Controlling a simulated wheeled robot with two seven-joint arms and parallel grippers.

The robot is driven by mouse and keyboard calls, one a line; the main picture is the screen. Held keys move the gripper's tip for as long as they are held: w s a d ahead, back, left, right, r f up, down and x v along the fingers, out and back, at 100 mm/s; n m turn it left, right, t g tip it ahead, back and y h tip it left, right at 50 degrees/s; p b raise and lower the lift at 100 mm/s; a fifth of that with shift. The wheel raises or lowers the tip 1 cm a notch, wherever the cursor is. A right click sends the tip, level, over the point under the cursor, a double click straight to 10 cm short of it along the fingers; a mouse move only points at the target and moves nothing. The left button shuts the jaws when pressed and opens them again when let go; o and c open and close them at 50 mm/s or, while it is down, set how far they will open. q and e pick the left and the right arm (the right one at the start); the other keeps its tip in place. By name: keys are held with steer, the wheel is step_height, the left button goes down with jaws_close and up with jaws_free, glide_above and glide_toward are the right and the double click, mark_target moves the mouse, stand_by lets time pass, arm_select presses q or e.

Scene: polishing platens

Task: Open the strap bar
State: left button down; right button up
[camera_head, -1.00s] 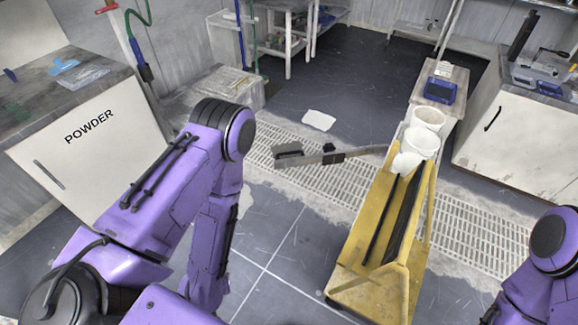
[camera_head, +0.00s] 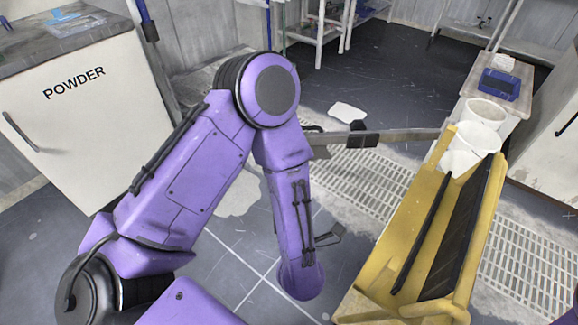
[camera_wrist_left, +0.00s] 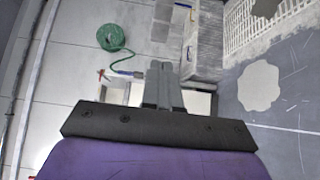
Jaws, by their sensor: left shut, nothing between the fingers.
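A long grey bar with a black sleeve (camera_head: 362,141) reaches left from the yellow stand (camera_head: 385,270) in the head view. I take it for the strap bar, but cannot be sure. Its left end is partly hidden behind my left arm. My left gripper (camera_wrist_left: 163,88) shows in the left wrist view with its two grey fingers together and nothing between them. The gripper cannot be made out in the head view, where the forearm hangs down left of the stand. The fingers are not touching the bar in any view. My right gripper is out of view.
White buckets (camera_head: 474,136) stand at the far end of the yellow stand. A white POWDER cabinet (camera_head: 85,125) is at left. A floor grating (camera_head: 375,185) runs beneath the bar. A green hose coil (camera_wrist_left: 111,38) shows in the wrist view. Tiled floor between arm and stand is clear.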

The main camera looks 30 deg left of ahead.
arm_select(q)
steer(key=p+x, duration=0.1)
steer(key=x, duration=1.2)
steer(key=shift+w+a+r, duration=0.2)
steer(key=shift+a, duration=0.15)
